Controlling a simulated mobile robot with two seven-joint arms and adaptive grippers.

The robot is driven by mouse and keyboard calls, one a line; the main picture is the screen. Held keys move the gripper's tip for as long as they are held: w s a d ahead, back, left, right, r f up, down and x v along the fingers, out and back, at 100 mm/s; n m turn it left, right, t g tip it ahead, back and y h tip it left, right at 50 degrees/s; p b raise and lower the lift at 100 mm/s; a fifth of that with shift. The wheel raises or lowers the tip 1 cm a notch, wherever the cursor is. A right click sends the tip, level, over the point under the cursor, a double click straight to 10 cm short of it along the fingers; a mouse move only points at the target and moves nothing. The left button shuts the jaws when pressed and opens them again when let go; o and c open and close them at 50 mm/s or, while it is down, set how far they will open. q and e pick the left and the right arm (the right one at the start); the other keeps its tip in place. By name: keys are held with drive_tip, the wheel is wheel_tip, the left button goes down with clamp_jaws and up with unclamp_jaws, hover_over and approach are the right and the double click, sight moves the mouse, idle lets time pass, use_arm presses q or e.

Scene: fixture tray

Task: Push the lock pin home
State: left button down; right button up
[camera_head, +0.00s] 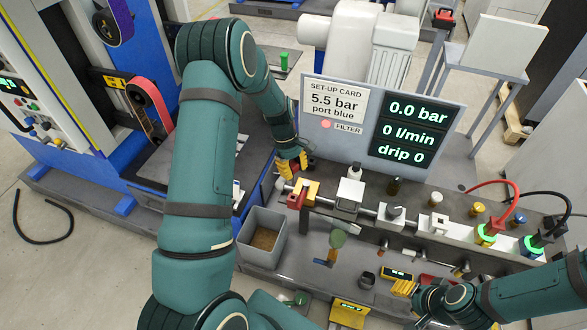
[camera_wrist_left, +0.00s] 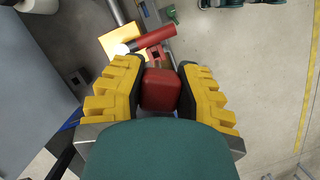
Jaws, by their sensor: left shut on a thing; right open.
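In the left wrist view a red block (camera_wrist_left: 160,90) sits between the yellow fingers of my left gripper (camera_wrist_left: 160,95), which is shut on it. Just beyond it are a red bar-shaped part (camera_wrist_left: 142,41) and a yellow block (camera_wrist_left: 120,38) on a rail. In the head view my left gripper (camera_head: 291,166) is above the left end of the rail, by the yellow block (camera_head: 307,187) and the red part (camera_head: 297,199). I cannot tell which part is the lock pin, or how far in it sits. My right gripper (camera_head: 402,289) is open, low at the right of the tray.
A grey bin (camera_head: 262,238) stands left of the fixture tray. The rail carries white blocks (camera_head: 349,195) and fittings with green-lit rings (camera_head: 486,234). A display panel (camera_head: 383,123) stands behind. A yellow meter (camera_head: 397,273) lies near my right gripper.

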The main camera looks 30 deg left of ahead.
sight(293, 185)
use_arm(q)
drive_tip(key=shift+f+b, duration=2.25)
drive_tip(key=shift+f, duration=1.05)
drive_tip(key=shift+f+b, duration=1.2)
drive_tip(key=shift+f, duration=0.5)
drive_tip(key=c, duration=0.7)
unclamp_jaws()
drive_tip(key=v, duration=1.2)
